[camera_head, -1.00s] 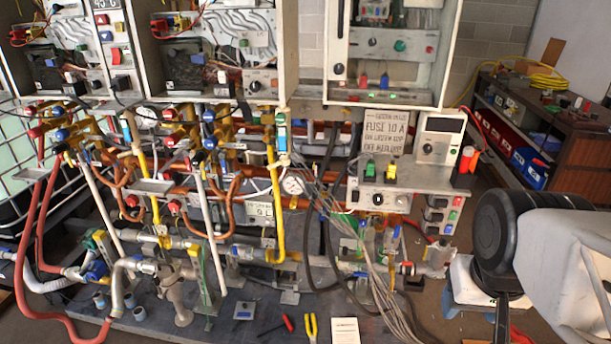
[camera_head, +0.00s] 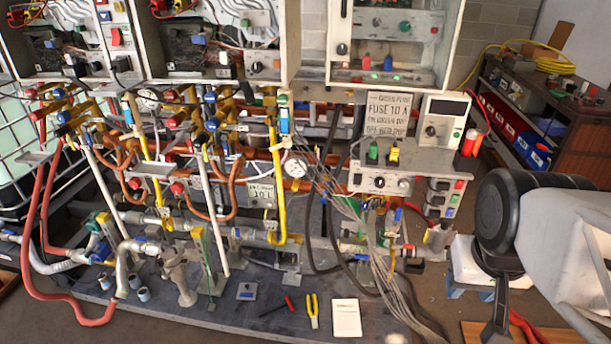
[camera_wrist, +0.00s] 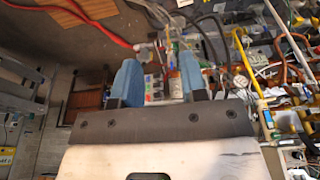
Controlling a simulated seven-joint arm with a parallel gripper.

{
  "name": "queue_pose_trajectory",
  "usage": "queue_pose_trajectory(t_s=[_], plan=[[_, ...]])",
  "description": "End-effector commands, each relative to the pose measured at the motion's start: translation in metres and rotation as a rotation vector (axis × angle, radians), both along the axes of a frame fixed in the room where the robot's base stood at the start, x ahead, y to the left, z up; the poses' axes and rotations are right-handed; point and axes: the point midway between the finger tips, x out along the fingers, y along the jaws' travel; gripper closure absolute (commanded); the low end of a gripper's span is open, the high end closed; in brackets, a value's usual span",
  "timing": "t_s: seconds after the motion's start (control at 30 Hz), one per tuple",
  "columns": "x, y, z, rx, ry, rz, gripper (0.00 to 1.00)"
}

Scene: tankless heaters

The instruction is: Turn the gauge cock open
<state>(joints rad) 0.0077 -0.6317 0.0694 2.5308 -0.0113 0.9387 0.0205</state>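A round white-faced gauge (camera_head: 294,166) sits among the pipes in the middle of the head view, just right of a yellow vertical pipe (camera_head: 275,195). I cannot make out its cock clearly; the fittings around it are small and partly behind cables. In the wrist view my gripper (camera_wrist: 168,50) is open, its two blue fingers wide apart with nothing held between them. The pipework lies beyond the fingers, mostly to the right. In the head view my arm is at the right edge, well away from the gauge, and the fingertips are out of sight.
Loose grey cables (camera_head: 375,235) hang right of the gauge. A control box (camera_head: 382,182) with green and yellow switches stands beside them. Yellow-handled pliers (camera_head: 312,310) and a white card (camera_head: 346,318) lie on the base plate. A cluttered shelf (camera_head: 540,125) is at right.

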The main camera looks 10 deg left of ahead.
Motion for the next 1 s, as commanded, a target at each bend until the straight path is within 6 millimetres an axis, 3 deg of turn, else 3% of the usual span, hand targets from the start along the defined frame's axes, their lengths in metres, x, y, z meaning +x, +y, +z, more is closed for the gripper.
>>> queue_pose_trajectory(t_s=[0.17,0.37,0.73,1.0], plan=[[0.015,0.000,-0.001,0.000,-0.017,-0.022,0.60],[0.055,0.001,-0.004,0.005,-0.068,-0.087,0.60],[0.164,0.009,-0.023,0.054,-0.216,-0.247,0.60],[0.242,0.023,-0.047,0.126,-0.319,-0.347,0.60]])
